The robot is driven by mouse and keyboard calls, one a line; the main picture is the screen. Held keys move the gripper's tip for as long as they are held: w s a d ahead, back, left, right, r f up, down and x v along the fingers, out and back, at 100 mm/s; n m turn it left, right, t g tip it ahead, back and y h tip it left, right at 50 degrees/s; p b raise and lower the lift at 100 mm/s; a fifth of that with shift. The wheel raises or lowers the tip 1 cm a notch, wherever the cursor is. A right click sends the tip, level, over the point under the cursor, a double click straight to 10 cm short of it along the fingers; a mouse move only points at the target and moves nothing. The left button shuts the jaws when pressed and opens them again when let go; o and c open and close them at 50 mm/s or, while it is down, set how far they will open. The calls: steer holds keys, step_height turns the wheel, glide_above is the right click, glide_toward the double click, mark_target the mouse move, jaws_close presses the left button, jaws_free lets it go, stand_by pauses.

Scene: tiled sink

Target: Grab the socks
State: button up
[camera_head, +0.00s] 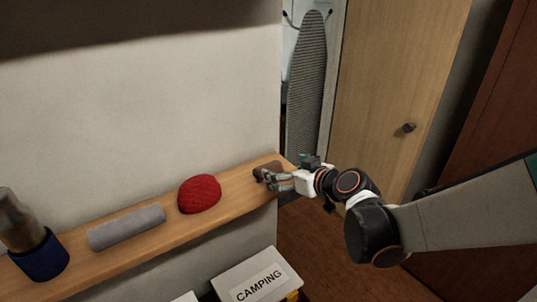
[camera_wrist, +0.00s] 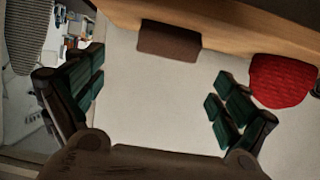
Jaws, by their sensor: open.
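A small brown folded item (camera_wrist: 168,42), which may be the socks, lies on the wooden shelf (camera_head: 240,200). It also shows at the shelf's right end in the head view (camera_head: 267,168), partly hidden by my gripper. My gripper (camera_head: 268,180) is at that end of the shelf, close to the brown item. In the wrist view my gripper (camera_wrist: 158,88) is open and empty, its dark green finger pads wide apart. The brown item lies beyond the gap between them, and I cannot tell whether any finger touches it.
A red knitted hat (camera_head: 199,193), a grey rolled cloth (camera_head: 127,227) and a blue container (camera_head: 42,260) stand along the shelf to the left. The wall (camera_head: 140,110) runs behind. A box marked CAMPING (camera_head: 258,280) is below. An ironing board (camera_head: 306,80) stands beyond the doorway.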

mark_target(269, 166)
steer(key=x, duration=0.3)
steer(key=shift+w+a+f, duration=0.1)
steer(key=shift+w+a, duration=0.1)
steer(key=b+x, duration=0.1)
steer(key=x, duration=0.1)
steer(key=b+x, duration=0.1)
steer(key=x, duration=0.2)
steer(key=shift+s+a, duration=0.1)
steer(key=shift+a, duration=0.25)
steer(key=c, duration=1.1)
